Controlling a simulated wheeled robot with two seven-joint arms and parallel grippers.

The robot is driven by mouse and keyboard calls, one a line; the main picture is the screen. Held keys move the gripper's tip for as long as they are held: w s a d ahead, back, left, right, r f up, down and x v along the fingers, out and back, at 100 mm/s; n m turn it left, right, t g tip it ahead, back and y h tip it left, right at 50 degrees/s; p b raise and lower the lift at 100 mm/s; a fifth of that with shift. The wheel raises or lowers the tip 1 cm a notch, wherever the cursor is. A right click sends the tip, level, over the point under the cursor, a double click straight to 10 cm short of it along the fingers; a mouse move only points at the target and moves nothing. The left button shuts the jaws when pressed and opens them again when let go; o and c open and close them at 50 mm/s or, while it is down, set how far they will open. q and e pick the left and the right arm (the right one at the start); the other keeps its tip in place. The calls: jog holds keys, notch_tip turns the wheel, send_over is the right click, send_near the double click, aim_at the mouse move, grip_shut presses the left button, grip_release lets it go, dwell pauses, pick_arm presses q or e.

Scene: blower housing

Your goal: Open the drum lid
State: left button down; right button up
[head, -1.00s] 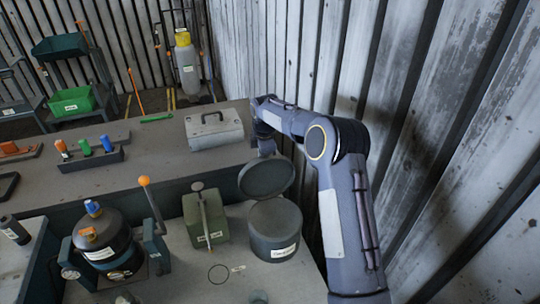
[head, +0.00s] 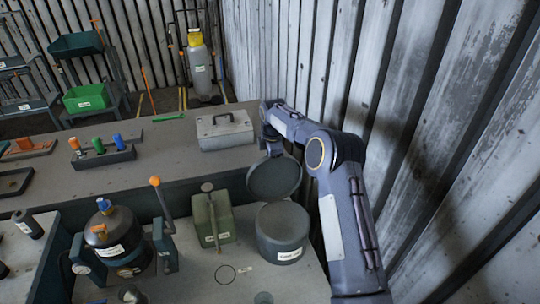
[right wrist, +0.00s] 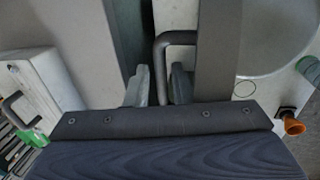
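The dark grey drum (head: 283,235) stands on the front bench, with a white label on its side. Its round lid (head: 274,178) is swung up at the drum's back edge, underside toward the head camera. In the right wrist view the lid (right wrist: 217,50) shows almost edge-on, with a bent bar handle (right wrist: 178,37) on it. My right gripper (right wrist: 160,85) has a finger on each side of the handle, close against it, and appears shut on it. In the head view the fingers are largely hidden behind the lid. My left gripper is out of view.
A green box (head: 212,220) with a lever stands left of the drum. Further left is a dark round housing (head: 113,237) beside an orange-knobbed lever (head: 161,200). A grey case (head: 225,132) rests on the rear bench. The corrugated wall (head: 440,150) is close on the right.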

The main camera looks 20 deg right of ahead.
jog(key=shift+o, duration=0.8)
jog(key=shift+r, duration=0.2)
jog(key=shift+w+r, duration=0.1)
jog(key=shift+r, duration=0.1)
notch_tip(320, 180, up, 7)
jog(key=s+b, duration=0.1)
jog(key=b, duration=0.1)
jog(key=shift+s+r, duration=0.15)
jog(key=shift+s, duration=0.15)
jog(key=shift+c, duration=0.4)
